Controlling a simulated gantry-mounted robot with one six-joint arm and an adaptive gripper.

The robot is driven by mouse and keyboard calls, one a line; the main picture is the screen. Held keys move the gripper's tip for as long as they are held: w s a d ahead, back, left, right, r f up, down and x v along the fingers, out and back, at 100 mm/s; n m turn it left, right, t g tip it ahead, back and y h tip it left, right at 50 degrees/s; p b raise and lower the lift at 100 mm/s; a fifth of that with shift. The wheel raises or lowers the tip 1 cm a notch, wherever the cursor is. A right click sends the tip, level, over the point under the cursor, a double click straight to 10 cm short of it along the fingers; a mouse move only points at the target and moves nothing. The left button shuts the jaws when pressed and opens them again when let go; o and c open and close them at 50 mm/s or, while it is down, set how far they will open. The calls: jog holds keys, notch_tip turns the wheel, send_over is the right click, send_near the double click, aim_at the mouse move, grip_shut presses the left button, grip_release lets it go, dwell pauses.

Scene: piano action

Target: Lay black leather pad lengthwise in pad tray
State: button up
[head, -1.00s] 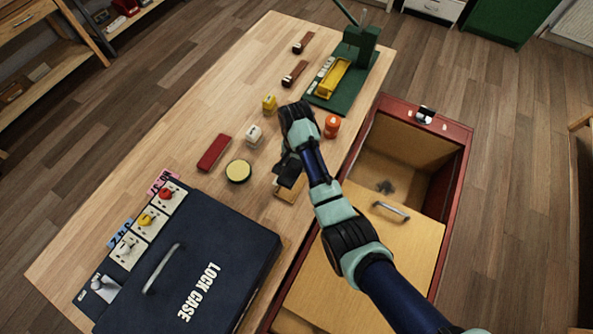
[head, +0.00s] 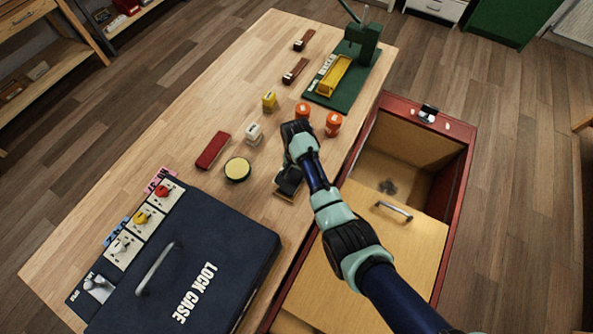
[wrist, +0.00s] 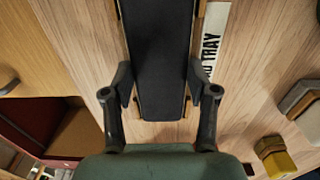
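The black leather pad (wrist: 160,45) fills the middle of the wrist view, its long side running up the picture. My gripper (wrist: 159,82) has one finger along each long side of the pad and looks shut on it. The light wooden pad tray (wrist: 201,10) shows as narrow rails beside and below the pad, with the pad lined up along it. In the head view my gripper (head: 290,174) is low over the tray (head: 284,200) near the table's right edge. Whether the pad rests on the tray floor is hidden.
A tray label (wrist: 212,42) lies beside the tray. A yellow-topped round tin (head: 237,169), a red block (head: 212,151), a white block (head: 253,133) and orange jars (head: 333,124) stand nearby.

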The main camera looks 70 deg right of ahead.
jog(key=o, duration=0.4)
notch_tip(320, 180, up, 12)
jog(key=p, duration=0.3)
jog(key=shift+r, duration=0.2)
